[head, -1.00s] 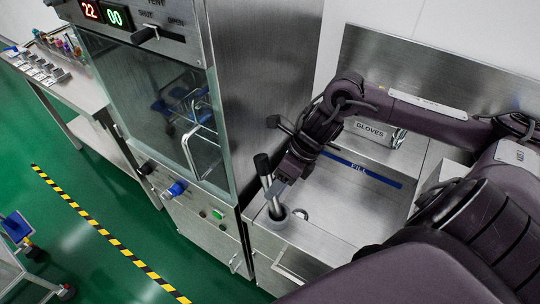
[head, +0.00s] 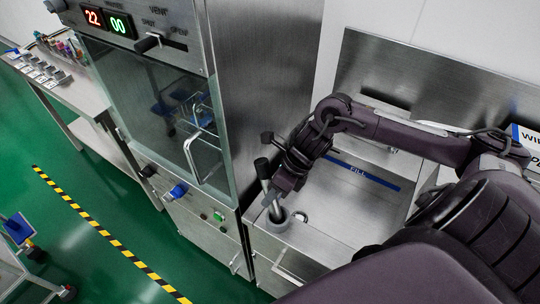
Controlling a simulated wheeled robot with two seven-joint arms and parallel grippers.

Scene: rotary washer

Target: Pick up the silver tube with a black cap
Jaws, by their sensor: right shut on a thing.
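The silver tube (head: 266,186) with a black cap (head: 262,168) stands slightly tilted, cap up, at the grey round holder (head: 278,220) on the steel counter. My right gripper (head: 272,197) is shut on the tube, reaching it from the right. The gripper hides part of the tube, and I cannot tell whether its lower end is still inside the holder. My left gripper is not in view.
The washer (head: 165,120) with its glass door stands close to the left of the tube. The steel counter (head: 345,205) with a blue "FILL" strip (head: 362,172) is mostly clear. A sign or box (head: 526,140) shows at the right edge.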

